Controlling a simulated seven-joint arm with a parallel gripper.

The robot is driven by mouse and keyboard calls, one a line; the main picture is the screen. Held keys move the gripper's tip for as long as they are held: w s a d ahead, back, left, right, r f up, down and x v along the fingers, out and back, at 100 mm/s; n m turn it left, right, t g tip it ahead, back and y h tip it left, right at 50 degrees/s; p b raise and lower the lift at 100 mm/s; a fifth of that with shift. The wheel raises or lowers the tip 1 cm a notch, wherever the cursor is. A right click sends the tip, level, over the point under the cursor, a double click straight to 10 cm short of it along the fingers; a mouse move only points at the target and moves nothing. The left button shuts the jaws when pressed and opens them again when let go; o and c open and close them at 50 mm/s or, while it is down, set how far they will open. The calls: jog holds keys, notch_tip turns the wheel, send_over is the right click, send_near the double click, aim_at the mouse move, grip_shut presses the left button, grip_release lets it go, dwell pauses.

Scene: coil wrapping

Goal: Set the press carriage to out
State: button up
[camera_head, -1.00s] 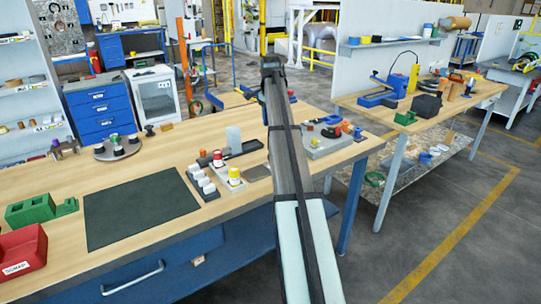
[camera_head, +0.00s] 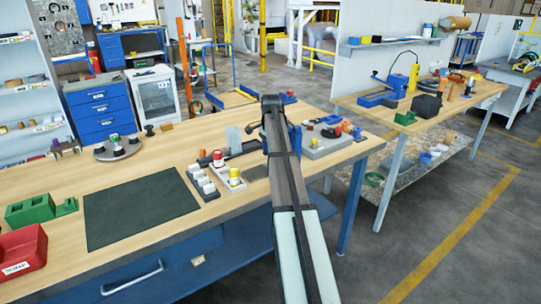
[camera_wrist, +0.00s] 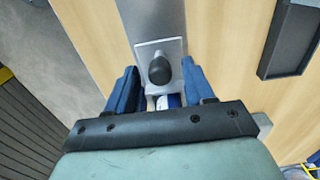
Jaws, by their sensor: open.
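In the wrist view a dark rounded knob (camera_wrist: 159,70) stands on a light metal plate (camera_wrist: 174,48), at the end of a grey metal strip (camera_wrist: 153,17); this looks like the press carriage on its slide. My gripper (camera_wrist: 159,77) is open, with one blue finger on each side of the knob. The fingers look apart from it; their height against it is hard to judge. In the head view my gripper (camera_head: 267,146) is low over the right part of the workbench, and my arm hides the knob and most of the press. Which position the carriage is in cannot be told.
Left of my gripper on the workbench (camera_head: 50,178) are a dark tray (camera_head: 243,150), a red-topped jar (camera_head: 218,158), a yellow-topped jar (camera_head: 235,177) and several pale blocks (camera_head: 204,184). A grey fixture (camera_head: 318,146) stands close on the right. A dark mat (camera_head: 140,210) lies clear.

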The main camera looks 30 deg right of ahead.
jog(key=shift+f, duration=0.5)
jog(key=shift+c, duration=0.4)
grip_shut()
